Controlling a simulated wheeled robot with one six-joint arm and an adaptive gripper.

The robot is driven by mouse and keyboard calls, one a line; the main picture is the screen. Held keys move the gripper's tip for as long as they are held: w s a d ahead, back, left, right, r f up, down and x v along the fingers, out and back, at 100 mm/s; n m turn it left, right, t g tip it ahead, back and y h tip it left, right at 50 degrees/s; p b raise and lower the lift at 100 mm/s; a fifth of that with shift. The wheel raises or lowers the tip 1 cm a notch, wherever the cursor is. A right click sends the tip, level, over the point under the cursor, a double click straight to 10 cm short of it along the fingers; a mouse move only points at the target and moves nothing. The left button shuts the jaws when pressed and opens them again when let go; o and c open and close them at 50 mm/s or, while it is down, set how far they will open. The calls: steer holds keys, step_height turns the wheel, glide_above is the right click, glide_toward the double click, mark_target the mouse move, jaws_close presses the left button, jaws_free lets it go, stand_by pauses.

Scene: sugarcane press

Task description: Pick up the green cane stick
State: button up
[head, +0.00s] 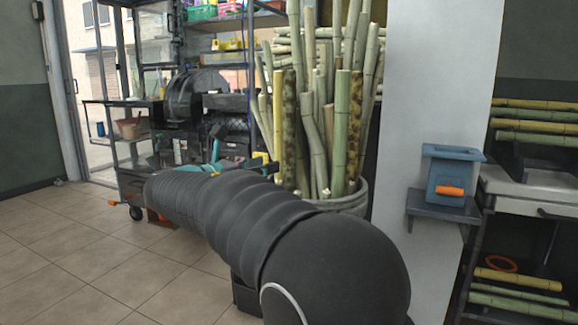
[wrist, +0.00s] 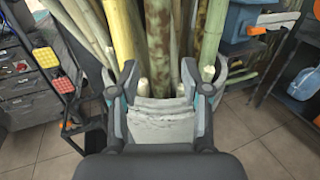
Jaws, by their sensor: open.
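Several cane sticks stand upright in a grey tub (head: 352,204). A light green cane stick (head: 340,130) is at the tub's front right in the head view. In the wrist view a pale green cane stick (wrist: 212,30) leans at the right of the bundle, by the right finger. My gripper (wrist: 160,72) is open, its fingers apart in front of the bundle and on either side of the tub's wall (wrist: 152,128). No cane is clearly held between them. In the head view my arm hides the tub's lower part and much of the gripper.
A blue box with an orange handle (head: 455,175) sits on a wall shelf to the right. More canes (head: 540,125) lie on a rack at far right. A wheeled metal shelf (head: 130,150) stands at the left. The tiled floor at left is clear.

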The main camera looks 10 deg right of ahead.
mark_target(284, 158)
steer(key=x, duration=0.9)
steer(key=shift+w+r, duration=0.1)
steer(key=shift+r, duration=0.05)
steer(key=shift+c, duration=0.2)
jaws_close()
